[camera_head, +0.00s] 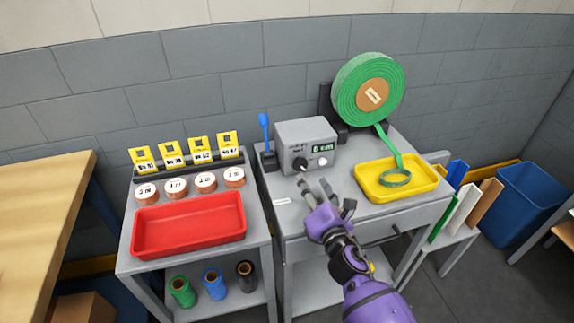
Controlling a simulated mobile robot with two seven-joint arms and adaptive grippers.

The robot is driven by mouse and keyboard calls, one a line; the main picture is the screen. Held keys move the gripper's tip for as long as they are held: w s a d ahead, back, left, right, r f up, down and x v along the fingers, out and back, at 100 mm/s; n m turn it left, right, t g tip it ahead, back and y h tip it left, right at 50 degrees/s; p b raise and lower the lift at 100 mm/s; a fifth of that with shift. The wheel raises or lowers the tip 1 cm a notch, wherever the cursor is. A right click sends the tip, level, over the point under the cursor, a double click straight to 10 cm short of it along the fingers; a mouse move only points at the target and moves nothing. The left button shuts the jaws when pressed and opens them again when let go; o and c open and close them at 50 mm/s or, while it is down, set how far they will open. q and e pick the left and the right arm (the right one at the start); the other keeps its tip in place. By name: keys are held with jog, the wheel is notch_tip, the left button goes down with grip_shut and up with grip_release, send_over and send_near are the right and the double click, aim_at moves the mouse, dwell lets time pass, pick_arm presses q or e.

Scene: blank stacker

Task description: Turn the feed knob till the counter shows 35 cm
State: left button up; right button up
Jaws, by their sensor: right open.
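The grey feed box (307,143) stands at the back of the right-hand table. Its small green display (323,147) seems to read 0 cm. A dark knob (300,164) sits at the lower left of its front, and a small white knob (322,162) is to its right. I cannot tell which one is the feed knob. A green strip (392,147) runs from the large green roll (367,89) down into the yellow tray (396,178). My right gripper (318,189) is open and empty, in front of and below the knobs, apart from them. My left gripper is not in view.
A blue-handled lever (265,137) stands left of the box. The left table holds a red tray (190,224), several round rolls and yellow cards. Coloured boards (461,212) and a blue bin (524,202) stand at the right. The tabletop left of my gripper is mostly clear.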

aim_at(301, 163)
jog(key=shift+r, duration=0.1)
jog(key=shift+w+a+r, duration=0.1)
jog(key=shift+w+a, duration=0.05)
jog(key=shift+w, duration=0.05)
jog(key=x, duration=0.7)
jog(key=shift+b, duration=0.35)
jog(key=c, duration=1.1)
jog(key=m, duration=0.3)
jog(key=shift+w, duration=0.1)
jog(key=shift+r+m, duration=0.15)
jog(key=shift+m, duration=1.55)
